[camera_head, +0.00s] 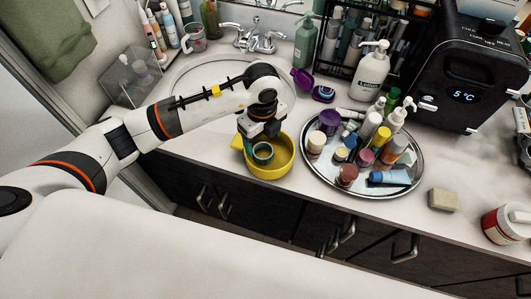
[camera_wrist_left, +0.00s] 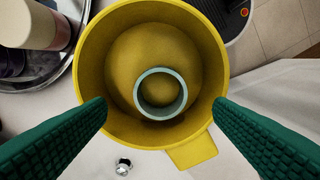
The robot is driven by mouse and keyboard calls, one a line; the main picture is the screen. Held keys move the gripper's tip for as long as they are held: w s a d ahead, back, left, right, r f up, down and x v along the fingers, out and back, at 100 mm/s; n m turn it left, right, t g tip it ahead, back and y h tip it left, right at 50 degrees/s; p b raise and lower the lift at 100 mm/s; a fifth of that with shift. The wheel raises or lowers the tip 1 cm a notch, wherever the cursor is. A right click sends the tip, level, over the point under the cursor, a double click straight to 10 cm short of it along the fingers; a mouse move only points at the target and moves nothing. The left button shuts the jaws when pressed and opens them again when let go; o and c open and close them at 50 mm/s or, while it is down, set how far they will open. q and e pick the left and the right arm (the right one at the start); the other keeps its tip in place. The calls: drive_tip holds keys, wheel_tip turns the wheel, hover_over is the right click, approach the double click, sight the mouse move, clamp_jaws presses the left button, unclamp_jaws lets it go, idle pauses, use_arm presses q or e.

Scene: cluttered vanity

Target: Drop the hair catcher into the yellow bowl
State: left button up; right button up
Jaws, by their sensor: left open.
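The yellow bowl (camera_head: 279,168) stands near the counter's front edge, left of the round tray. In the left wrist view the bowl (camera_wrist_left: 95,60) fills the middle, with its handle tab towards the bottom. The hair catcher, a small teal ring (camera_head: 263,153), shows inside the bowl's outline, below my left gripper. In the left wrist view the hair catcher (camera_wrist_left: 161,94) lies within the bowl's rim, apart from both fingers; its exact height is unclear. My left gripper (camera_wrist_left: 160,108) is open and empty, its green fingers wide apart over the bowl.
A round mirrored tray (camera_head: 319,181) crowded with bottles and jars stands just right of the bowl. The sink (camera_head: 185,85) lies behind my left arm. A soap bar (camera_head: 443,199) and a red-white jar (camera_head: 505,225) sit at the right. A black cooler (camera_head: 470,75) stands behind.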

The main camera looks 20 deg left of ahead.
use_arm(q)
wheel_tip(320, 180, up, 11)
drive_tip(key=b, duration=0.1)
drive_tip(key=shift+r, duration=0.15)
idle(0.4)
